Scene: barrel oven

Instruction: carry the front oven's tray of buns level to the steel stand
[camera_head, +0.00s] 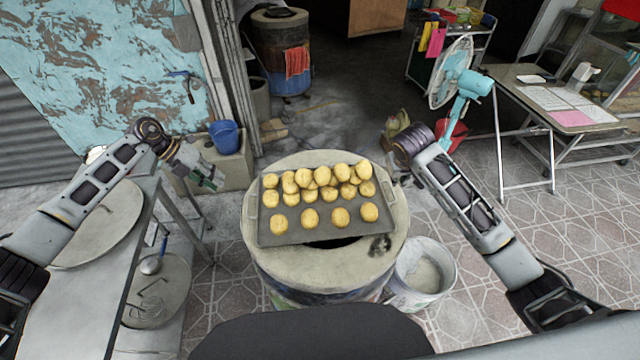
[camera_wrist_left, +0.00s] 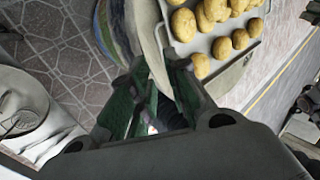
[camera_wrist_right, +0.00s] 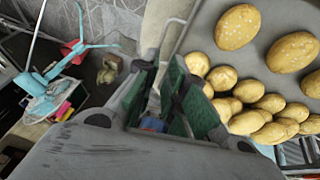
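The dark tray (camera_head: 300,228) lies on top of the front barrel oven (camera_head: 320,268), carrying several golden buns (camera_head: 309,218) in rows. It has a handle on its left and right sides. My left gripper (camera_head: 212,180) is open and empty, left of the tray and apart from it; its green-padded fingers (camera_wrist_left: 155,85) point towards the tray's left handle. My right gripper (camera_head: 394,178) is at the tray's right edge. In the right wrist view its fingers (camera_wrist_right: 160,90) are apart, with the right handle (camera_wrist_right: 170,42) at and between them; contact is unclear.
A grey metal table (camera_head: 80,310), perhaps the steel stand, is at the left with a round lid (camera_head: 100,225). A white bucket (camera_head: 423,272) stands right of the oven. A blue bucket (camera_head: 224,136) and another barrel (camera_head: 281,45) are behind. A fan (camera_head: 455,80) and folding table (camera_head: 560,100) stand right.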

